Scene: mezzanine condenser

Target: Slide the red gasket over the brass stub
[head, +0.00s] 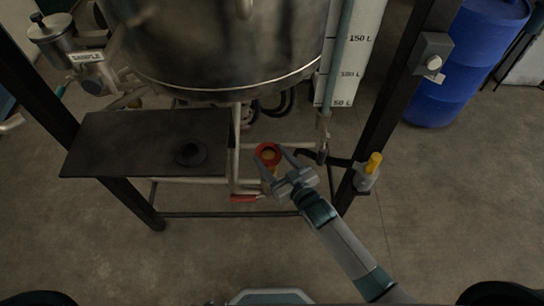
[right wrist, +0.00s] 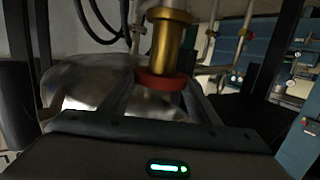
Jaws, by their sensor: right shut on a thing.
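The red gasket (head: 268,154) is a ring between the fingertips of my right gripper (head: 270,157), which is shut on it below the tank. In the right wrist view the gasket (right wrist: 160,81) lies across the fingers, at the lower end of the brass stub (right wrist: 166,45) as pictured. The stub is a brass cylinder with a wider collar at the top of that view. Brass colour also shows inside and just below the ring in the head view. Gasket and stub overlap there, but I cannot tell how far the ring is around it. My left gripper is out of view.
A dark shelf (head: 125,140) with a black round piece (head: 190,153) is to the left. Thin pipes and a red handle (head: 243,199) are close beside the gripper. A yellow-topped fitting (head: 373,163) on the frame leg is to the right. A blue drum (head: 455,65) stands behind.

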